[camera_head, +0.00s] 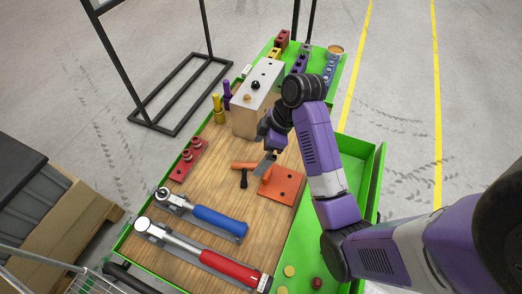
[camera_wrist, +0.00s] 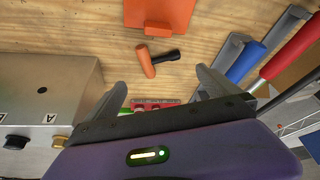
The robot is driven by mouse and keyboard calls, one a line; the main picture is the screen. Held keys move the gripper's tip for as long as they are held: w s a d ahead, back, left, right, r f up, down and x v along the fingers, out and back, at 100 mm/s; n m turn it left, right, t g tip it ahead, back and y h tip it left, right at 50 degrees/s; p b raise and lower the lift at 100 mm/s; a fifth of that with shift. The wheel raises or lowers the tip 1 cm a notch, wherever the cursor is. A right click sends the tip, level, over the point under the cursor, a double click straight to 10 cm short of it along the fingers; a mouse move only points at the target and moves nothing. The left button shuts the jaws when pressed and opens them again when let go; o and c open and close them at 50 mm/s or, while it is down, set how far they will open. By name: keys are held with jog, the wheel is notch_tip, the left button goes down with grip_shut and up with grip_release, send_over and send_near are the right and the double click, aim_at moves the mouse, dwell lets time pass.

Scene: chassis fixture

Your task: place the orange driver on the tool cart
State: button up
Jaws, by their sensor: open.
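The orange driver (camera_head: 243,165) lies on the wooden top of a green-framed cart (camera_head: 215,149). It has an orange handle and a black part set at an angle to it. In the wrist view the driver (camera_wrist: 146,62) lies beyond my fingertips, roughly between their lines. My gripper (camera_head: 269,158) hangs above the wooden top, just right of the driver in the head view. In the wrist view its two fingers (camera_wrist: 163,88) are spread apart, with nothing held between them.
An orange plate (camera_head: 288,187) lies right of the driver. A metal box (camera_head: 256,98) with knobs stands behind. A blue-handled wrench (camera_head: 218,220) and a red-handled wrench (camera_head: 225,265) lie in front. A red rack (camera_head: 187,163) sits at the left edge.

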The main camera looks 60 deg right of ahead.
jog(key=s+a+f+m+h, duration=0.1)
jog(key=f, duration=0.1)
jog(key=s+a+f+m+t, duration=0.1)
jog(key=a+f, duration=0.1)
jog(key=s+a+f+t+h, duration=0.1)
jog(key=s+a+f, duration=0.1)
jog(key=f, duration=0.1)
jog(key=shift+a+m+h, duration=0.15)
jog(key=shift+m+h, duration=0.15)
jog(key=shift+m, duration=0.1)
jog(key=s+a, duration=0.1)
jog(key=s+a+m+t+h, duration=0.1)
jog(key=s, duration=0.1)
jog(key=s+a+t, duration=0.1)
jog(key=s+a, duration=0.1)
jog(key=shift+s+r+m, duration=0.15)
jog(key=shift+m, duration=0.15)
jog(key=s+a+r+m+t, duration=0.1)
jog(key=s+a+r+t, duration=0.2)
jog(key=s+r, duration=0.3)
jog(key=s+a+r+m+t, duration=0.1)
jog(key=s+a+r+t, duration=0.3)
jog(key=r, duration=0.8)
jog(key=shift+s+a+r+y, duration=0.3)
jog(key=shift+s+a+y, duration=0.1)
jog(key=shift+s+a, duration=0.75)
jog(key=shift+s+d+f, duration=0.1)
